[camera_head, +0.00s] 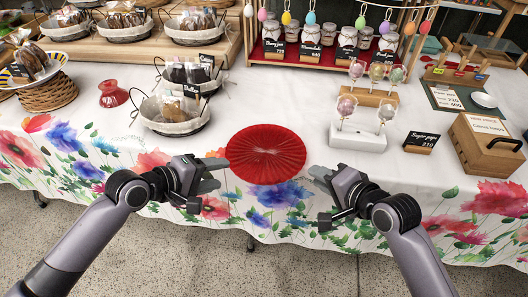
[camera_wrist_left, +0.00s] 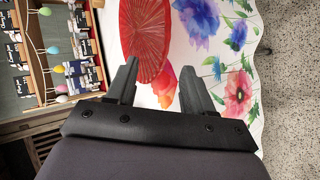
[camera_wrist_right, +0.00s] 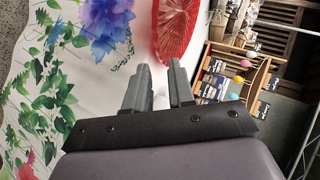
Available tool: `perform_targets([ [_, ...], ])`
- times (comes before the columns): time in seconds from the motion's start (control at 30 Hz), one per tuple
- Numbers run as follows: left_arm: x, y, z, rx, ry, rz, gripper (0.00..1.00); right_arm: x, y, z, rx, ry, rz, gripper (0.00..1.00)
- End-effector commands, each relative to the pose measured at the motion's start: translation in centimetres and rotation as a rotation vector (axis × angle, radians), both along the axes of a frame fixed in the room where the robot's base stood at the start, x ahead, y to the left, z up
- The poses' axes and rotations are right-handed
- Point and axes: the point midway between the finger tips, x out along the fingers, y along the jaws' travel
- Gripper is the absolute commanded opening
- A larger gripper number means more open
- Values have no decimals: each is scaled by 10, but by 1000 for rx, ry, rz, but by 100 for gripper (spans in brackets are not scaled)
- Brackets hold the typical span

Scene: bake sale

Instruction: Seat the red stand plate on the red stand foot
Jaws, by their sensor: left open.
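The red stand plate (camera_head: 265,153) is a round, ribbed red disc lying on the tablecloth between my two grippers. It also shows in the left wrist view (camera_wrist_left: 146,38) and in the right wrist view (camera_wrist_right: 174,28). The red stand foot (camera_head: 113,94) is a small, flared red glass piece standing at the left, between the baskets. My left gripper (camera_head: 214,173) is open and empty just left of the plate, apart from it. My right gripper (camera_head: 318,178) is empty to the right of the plate, its fingers parted by a narrower gap.
Wire baskets of baked goods (camera_head: 172,128) stand behind and left of the plate. A white block with cake pops (camera_head: 358,138), a "Sugar pops" sign (camera_head: 420,143) and a wooden box (camera_head: 487,148) are at the right. A jar shelf (camera_head: 282,76) stands behind. Cloth around the plate is clear.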

Motion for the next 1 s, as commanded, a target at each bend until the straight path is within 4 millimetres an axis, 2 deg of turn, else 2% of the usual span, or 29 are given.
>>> perform_targets([
  [0.6, 36, -40, -32, 1, 1, 0, 52, 47, 28, -30, 0, -1, 1, 24],
  [1.0, 41, -44, -37, 2, -2, 0, 52, 53, 31, -34, -1, -2, 0, 24],
])
